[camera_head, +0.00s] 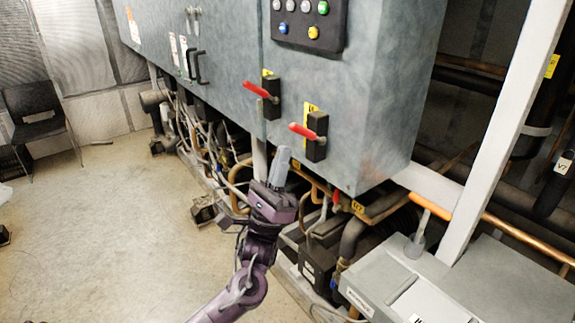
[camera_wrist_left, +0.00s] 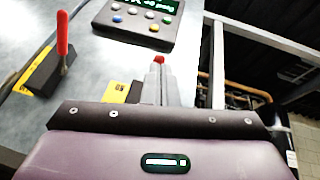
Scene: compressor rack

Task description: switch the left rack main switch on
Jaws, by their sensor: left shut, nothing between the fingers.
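Two main switches with red handles are on the front of the grey cabinet. The left switch (camera_head: 269,97) has a black block and a red handle pointing left in the head view; it also shows at the left of the wrist view (camera_wrist_left: 62,38). The right switch (camera_head: 315,136) is similar, its handle also pointing left. In the wrist view only the red tip of a handle (camera_wrist_left: 160,60) shows beyond my fingers, which hide the rest. My left gripper (camera_head: 283,156) is shut and empty, just below and left of the right switch. Contact cannot be told. My right gripper is out of view.
A button panel (camera_head: 310,22) is above the switches, with coloured buttons. Pipes and cables (camera_head: 225,150) run below the cabinet. A pale upright frame post (camera_head: 500,130) and a grey box (camera_head: 410,275) stand at the right. Open floor (camera_head: 110,230) lies at the left.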

